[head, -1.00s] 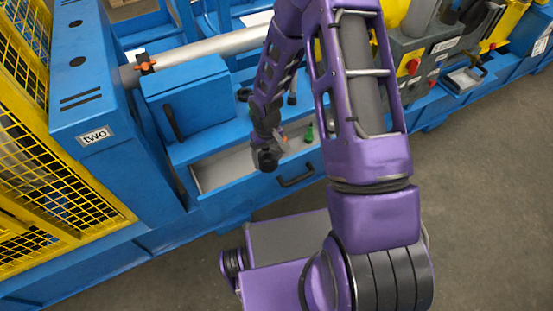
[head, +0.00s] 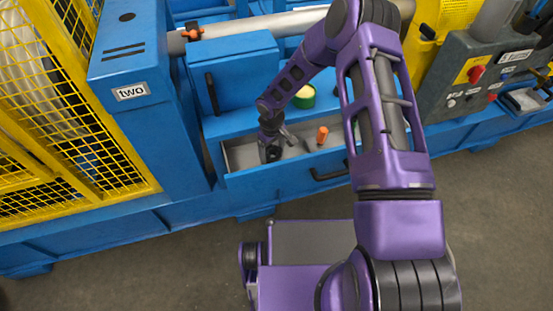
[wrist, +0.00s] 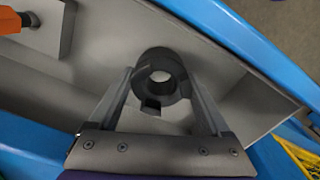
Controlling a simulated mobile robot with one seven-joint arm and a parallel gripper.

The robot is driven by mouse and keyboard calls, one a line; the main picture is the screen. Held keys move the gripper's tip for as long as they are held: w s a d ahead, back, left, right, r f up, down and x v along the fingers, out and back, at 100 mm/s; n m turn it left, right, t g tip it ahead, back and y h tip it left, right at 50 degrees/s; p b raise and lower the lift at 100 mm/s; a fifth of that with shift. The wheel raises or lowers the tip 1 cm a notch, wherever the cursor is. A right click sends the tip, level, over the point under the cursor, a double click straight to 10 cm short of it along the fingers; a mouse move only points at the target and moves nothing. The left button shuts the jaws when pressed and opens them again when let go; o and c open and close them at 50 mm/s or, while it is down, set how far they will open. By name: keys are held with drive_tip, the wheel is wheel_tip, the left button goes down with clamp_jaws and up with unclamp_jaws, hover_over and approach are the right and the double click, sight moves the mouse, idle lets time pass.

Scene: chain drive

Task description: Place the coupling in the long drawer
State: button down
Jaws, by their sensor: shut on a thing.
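The coupling is a dark grey, thick ring with a notch, seen in the wrist view (wrist: 160,62) between the two fingers of my gripper (wrist: 160,78). My gripper is shut on it. In the head view, my gripper (head: 270,143) points down into the left part of the open long drawer, with the dark coupling (head: 273,154) at its tip. The long drawer (head: 250,179) has a blue front, a black handle and a pale grey inside. The wrist view shows the drawer's bare floor and walls (wrist: 215,62) around the coupling. I cannot tell whether the coupling touches the floor.
An orange-handled thing (head: 322,134) lies in the drawer to the right of my gripper. A green and yellow round container (head: 305,97) stands behind the drawer. A blue box (head: 235,70) with a black handle rises behind it. A yellow mesh guard (head: 60,110) stands at the left.

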sight(272, 159)
drive_tip(key=shift+w+f+b, duration=0.1)
drive_tip(key=shift+f+b, duration=0.2)
drive_tip(key=shift+f, duration=1.7)
drive_tip(key=shift+f, duration=0.15)
unclamp_jaws()
wheel_tip(272, 159, up, 12)
drive_tip(key=p, duration=0.2)
